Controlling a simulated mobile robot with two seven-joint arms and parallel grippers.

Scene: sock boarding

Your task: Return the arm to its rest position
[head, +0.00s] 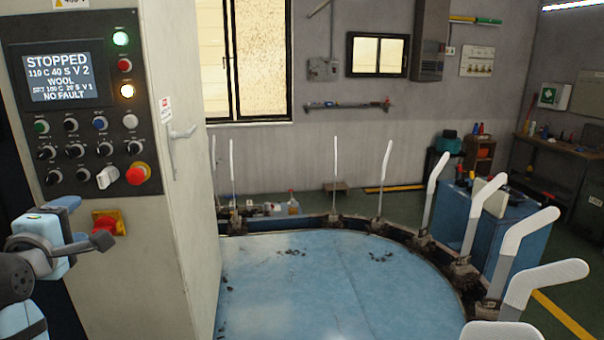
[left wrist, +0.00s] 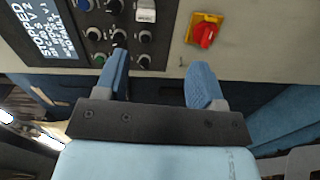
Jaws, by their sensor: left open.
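My left gripper (head: 84,222) is at the lower left of the head view, in front of the machine's control cabinet. In the left wrist view its two blue fingers (left wrist: 162,85) are spread apart with nothing between them. Beyond the fingers are the control panel (head: 82,105) and a red rotary switch on a yellow plate (left wrist: 204,34). In the head view that red switch (head: 108,223) is just beside the fingertips. I cannot tell whether they touch. The panel display (head: 58,77) reads STOPPED and NO FAULT. My right gripper is not in view.
A round blue table (head: 310,280) is ringed by several upright white sock boards (head: 433,190). The cabinet side (head: 178,220) stands close to my left arm. A blue cabinet (head: 475,215) and a workbench (head: 560,160) are at the right.

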